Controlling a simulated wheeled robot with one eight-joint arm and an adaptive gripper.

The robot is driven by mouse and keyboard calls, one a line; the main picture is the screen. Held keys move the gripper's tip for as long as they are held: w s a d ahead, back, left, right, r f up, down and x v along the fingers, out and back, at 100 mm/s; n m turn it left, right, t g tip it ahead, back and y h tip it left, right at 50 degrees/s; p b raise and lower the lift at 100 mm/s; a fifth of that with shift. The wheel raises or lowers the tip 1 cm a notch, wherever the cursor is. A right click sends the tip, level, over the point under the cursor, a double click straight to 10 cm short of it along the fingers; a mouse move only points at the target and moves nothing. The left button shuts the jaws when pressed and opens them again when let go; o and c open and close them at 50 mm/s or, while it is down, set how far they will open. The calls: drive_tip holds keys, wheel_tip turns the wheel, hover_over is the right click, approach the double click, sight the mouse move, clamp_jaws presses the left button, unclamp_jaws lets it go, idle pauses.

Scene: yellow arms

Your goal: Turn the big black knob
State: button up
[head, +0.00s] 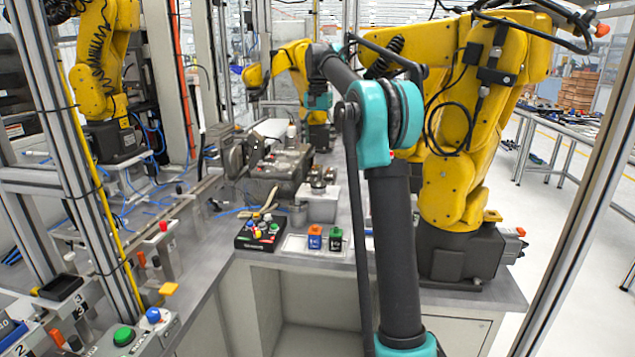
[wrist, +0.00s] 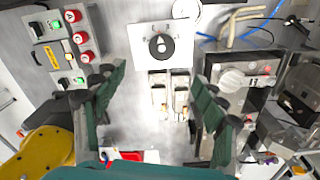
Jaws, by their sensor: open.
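The big black knob (wrist: 161,46) sits on the face of a white box (wrist: 140,34) with dial marks around it, at the top middle of the wrist view. In the head view, the white box (head: 322,206) stands on the grey bench, with the dark knob (head: 318,186) on top. My gripper (wrist: 158,78) is open and empty in the wrist view. Its two green fingers are spread wide, below and to either side of the knob in the picture, apart from it. In the head view I cannot clearly make out my gripper.
A grey box with red and green buttons (wrist: 66,42) is left in the wrist view. A grey machine block (wrist: 239,76) is at right. In the head view, a black button box (head: 259,233) stands near the bench edge. A large yellow robot arm (head: 455,120) stands at right.

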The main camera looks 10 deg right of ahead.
sight(318, 184)
drive_tip(key=shift+m, duration=0.3)
drive_tip(key=f, duration=1.1)
drive_tip(key=w+f, duration=0.1)
drive_tip(key=f, duration=0.4)
drive_tip(key=shift+f, duration=0.35)
drive_tip(key=c, duration=1.2)
drive_tip(key=shift+o, duration=0.2)
drive_tip(key=shift+n, duration=1.6)
drive_tip(key=o, duration=1.2)
drive_tip(key=shift+c, duration=0.2)
